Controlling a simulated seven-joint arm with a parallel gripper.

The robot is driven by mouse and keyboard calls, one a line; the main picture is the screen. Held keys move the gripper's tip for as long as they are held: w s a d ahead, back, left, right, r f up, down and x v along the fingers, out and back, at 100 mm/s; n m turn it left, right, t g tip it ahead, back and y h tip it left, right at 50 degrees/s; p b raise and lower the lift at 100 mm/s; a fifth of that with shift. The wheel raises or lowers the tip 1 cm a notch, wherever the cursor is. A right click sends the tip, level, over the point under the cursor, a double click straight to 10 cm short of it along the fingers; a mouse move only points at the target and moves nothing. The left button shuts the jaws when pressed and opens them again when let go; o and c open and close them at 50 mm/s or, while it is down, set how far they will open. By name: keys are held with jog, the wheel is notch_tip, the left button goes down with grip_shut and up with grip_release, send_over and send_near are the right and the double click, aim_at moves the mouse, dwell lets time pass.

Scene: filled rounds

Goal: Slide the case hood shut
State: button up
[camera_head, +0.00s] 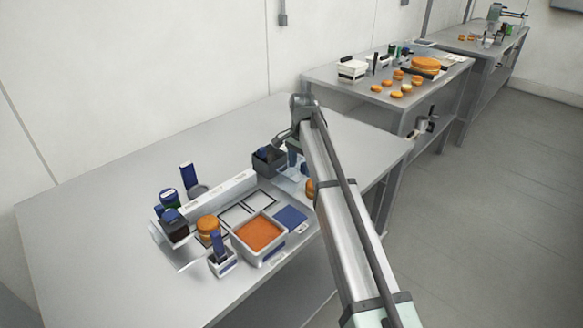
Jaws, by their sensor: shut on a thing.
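My gripper (283,139) is at the far right part of the near table, just above and beside a dark open box (268,163). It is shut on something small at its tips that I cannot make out. A long pale rail with a label (222,194) runs behind a group of trays. I cannot clearly tell the case hood from the parts around it. My arm covers the table to the right of the gripper.
On the near table (110,205) stand a square tray of orange filling (259,253), a blue pad (290,216), an orange round (208,225) and a dark blue-topped box (174,230). The table's left side is clear. Another table (325,76) behind holds several orange rounds.

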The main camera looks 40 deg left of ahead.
jog(key=shift+s+d+f, duration=0.1)
jog(key=shift+d+f, duration=0.05)
jog(key=shift+d, duration=1.1)
jog(key=shift+s+d+f, duration=0.1)
jog(key=shift+d+f, duration=0.05)
jog(key=shift+d, duration=1.05)
jog(key=shift+s+d+f, duration=0.1)
jog(key=shift+d+f, duration=0.05)
jog(key=shift+d, duration=1.1)
jog(key=o, duration=0.9)
jog(key=shift+o, duration=0.2)
jog(key=shift+w+r, duration=0.1)
jog(key=shift+w+a+r, duration=0.1)
jog(key=shift+a+r, duration=0.05)
jog(key=shift+r, duration=1.1)
notch_tip(320, 180, up, 5)
jog(key=shift+w+f, duration=0.1)
jog(key=shift+f, duration=0.1)
